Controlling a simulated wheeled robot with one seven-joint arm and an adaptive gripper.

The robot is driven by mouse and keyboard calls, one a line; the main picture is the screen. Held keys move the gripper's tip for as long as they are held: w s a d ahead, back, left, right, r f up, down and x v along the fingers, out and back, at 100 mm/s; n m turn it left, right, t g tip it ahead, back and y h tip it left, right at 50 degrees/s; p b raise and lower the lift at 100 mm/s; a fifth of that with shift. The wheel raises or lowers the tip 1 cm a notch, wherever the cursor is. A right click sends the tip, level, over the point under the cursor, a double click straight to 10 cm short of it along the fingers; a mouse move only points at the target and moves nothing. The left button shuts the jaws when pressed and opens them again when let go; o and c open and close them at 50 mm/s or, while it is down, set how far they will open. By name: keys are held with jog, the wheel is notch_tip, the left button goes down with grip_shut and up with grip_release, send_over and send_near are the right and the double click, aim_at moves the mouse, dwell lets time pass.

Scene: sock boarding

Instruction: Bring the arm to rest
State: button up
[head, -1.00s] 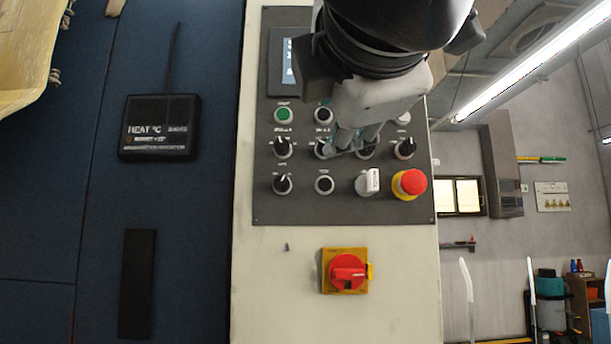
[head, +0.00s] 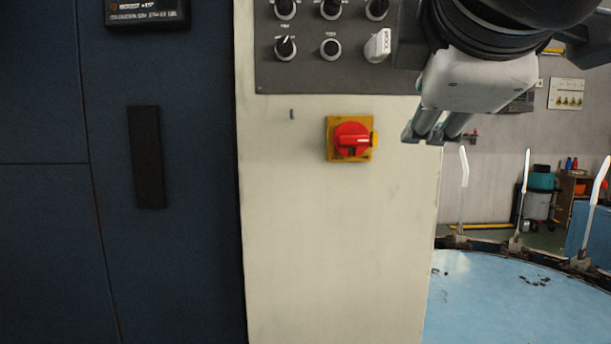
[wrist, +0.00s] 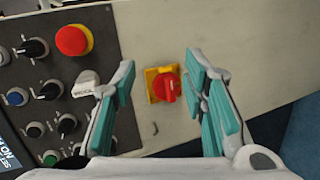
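My gripper (head: 430,133) hangs at the upper right of the head view, in front of the right edge of the cream machine cabinet. In the wrist view my gripper (wrist: 165,97) shows two teal-padded fingers held wide apart with nothing between them. Beyond the gap is the red rotary switch on its yellow plate (wrist: 163,85), apart from the fingers. The same red switch (head: 351,140) is left of my gripper in the head view. My arm hides the right part of the control panel there.
The dark control panel (head: 310,75) carries several knobs and a white selector (head: 378,46). The red mushroom button (wrist: 74,40) shows in the wrist view. A light blue round table (head: 510,300) with upright white forms (head: 526,190) stands at lower right. The cabinet's lower front (head: 340,250) is clear.

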jog(key=s+d+f+m+g, duration=0.4)
jog(key=f+m, duration=0.1)
jog(key=f, duration=0.6)
jog(key=s+d+f+m+g, duration=0.3)
jog(key=d+f+m+g, duration=0.1)
jog(key=f, duration=0.6)
jog(key=s+f+m+g+y, duration=0.3)
jog(key=s+f+m+g, duration=0.25)
jog(key=s+f, duration=0.65)
notch_tip(320, 180, up, 19)
jog(key=a+t+p, duration=0.1)
jog(key=t+p, duration=0.2)
jog(key=p, duration=1.4)
jog(key=shift+w+r, duration=0.15)
jog(key=shift+w, duration=0.25)
jog(key=shift+m+t, duration=0.25)
